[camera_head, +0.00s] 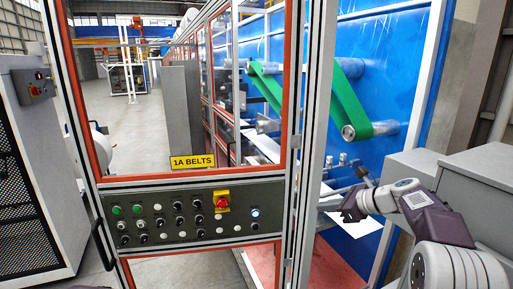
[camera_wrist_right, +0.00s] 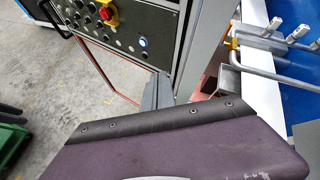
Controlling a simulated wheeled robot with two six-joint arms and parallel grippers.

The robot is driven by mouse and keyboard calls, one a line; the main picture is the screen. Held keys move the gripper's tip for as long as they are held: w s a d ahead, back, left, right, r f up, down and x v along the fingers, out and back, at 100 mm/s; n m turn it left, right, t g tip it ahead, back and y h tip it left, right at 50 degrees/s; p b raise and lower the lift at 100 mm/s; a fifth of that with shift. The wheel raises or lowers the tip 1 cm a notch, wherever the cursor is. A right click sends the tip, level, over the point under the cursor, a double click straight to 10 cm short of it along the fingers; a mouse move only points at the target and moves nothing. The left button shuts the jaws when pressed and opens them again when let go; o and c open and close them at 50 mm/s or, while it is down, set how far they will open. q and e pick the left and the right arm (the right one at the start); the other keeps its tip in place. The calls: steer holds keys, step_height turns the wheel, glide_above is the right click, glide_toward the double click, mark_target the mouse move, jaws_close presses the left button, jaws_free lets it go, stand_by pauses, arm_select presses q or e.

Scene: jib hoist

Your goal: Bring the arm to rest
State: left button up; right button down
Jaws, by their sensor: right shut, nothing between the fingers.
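My right arm comes in from the right edge in the head view, bent at a purple and white joint. Its right gripper (camera_head: 338,204) points left, just right of the door frame's grey post. The gripper is shut and empty. In the right wrist view the purple gripper body fills the lower part, and the grey fingers (camera_wrist_right: 158,92) reach up toward the lower right of the control panel (camera_wrist_right: 120,40). I cannot tell whether they touch the frame. My left gripper is not in view.
The control panel (camera_head: 188,213) carries several knobs, a red mushroom button (camera_head: 221,201) on yellow and a lit button (camera_head: 255,212). A green belt (camera_head: 352,104) runs over rollers by a blue wall. A grey box (camera_head: 470,180) stands close to my right arm.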

steer(key=s+a+f+n+g+h+b, duration=0.25)
steer(key=s+a+f+n, duration=0.25)
steer(key=s+f, duration=0.45)
steer(key=s+a+f+n+g+h+b, duration=0.1)
steer(key=s+a+f+n+g+b, duration=0.3)
steer(key=s+f, duration=0.5)
steer(key=s+d+f+n+h, duration=0.2)
steer(key=s+f+n, duration=0.4)
steer(key=n, duration=0.2)
steer(key=s+d+f+n+h, duration=0.1)
steer(key=s+d+f+n, duration=0.2)
steer(key=s+f+n, duration=0.3)
steer(key=shift+s+d+f+n+g+h, duration=0.15)
steer(key=shift+s+d+n+g+h, duration=0.3)
steer(key=shift+n, duration=0.45)
steer(key=shift+s, duration=0.25)
steer(key=shift+w+a, duration=0.1)
